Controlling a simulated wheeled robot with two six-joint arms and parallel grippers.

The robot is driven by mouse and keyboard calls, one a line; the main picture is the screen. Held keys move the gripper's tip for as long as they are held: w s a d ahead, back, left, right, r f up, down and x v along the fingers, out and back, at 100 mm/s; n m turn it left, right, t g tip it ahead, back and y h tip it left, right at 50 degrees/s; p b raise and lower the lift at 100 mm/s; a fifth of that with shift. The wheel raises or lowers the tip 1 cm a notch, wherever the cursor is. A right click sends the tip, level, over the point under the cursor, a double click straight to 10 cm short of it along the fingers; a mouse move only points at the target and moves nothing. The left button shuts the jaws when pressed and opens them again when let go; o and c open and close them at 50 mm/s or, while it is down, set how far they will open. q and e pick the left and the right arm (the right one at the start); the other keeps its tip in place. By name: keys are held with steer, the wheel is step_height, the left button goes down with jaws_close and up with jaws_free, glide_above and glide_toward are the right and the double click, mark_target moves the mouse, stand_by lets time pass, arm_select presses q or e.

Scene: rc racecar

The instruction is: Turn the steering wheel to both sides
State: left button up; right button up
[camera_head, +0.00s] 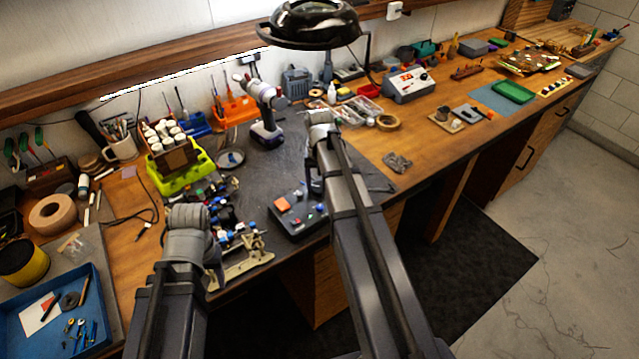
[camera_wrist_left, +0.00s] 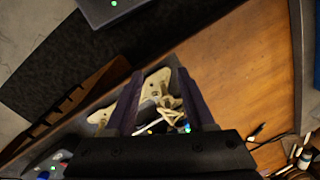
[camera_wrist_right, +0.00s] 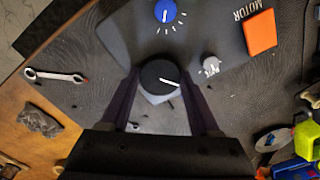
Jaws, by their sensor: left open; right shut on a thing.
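A dark control box (camera_head: 290,226) with knobs and an orange square button (camera_head: 281,204) lies on the grey mat. In the right wrist view a black round knob (camera_wrist_right: 157,71) with a white pointer sits between the fingers of my right gripper (camera_wrist_right: 160,86), which is shut on it. I cannot read a steering label. A beige car chassis part (camera_head: 250,262) is at the bench's front edge. It also shows in the left wrist view (camera_wrist_left: 156,84), between the spread fingers of my left gripper (camera_wrist_left: 155,92). That gripper is open; I cannot tell whether it touches the part.
A blue knob (camera_wrist_right: 165,11), a small grey knob (camera_wrist_right: 210,64) and the orange MOTOR button (camera_wrist_right: 260,32) lie near the right gripper. A wrench (camera_wrist_right: 56,76) lies beside the box. A blue tray (camera_head: 98,330) is at the lower left.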

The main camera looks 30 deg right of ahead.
mark_target(319, 187)
steer(key=shift+n, duration=0.6)
steer(key=o, duration=1.4)
steer(key=shift+c, duration=0.2)
step_height(319, 187, up, 8)
steer(key=p, duration=0.8)
arm_select(q)
step_height(319, 187, up, 8)
steer(key=shift+f, duration=0.15)
arm_select(e)
steer(key=shift+f, duration=0.1)
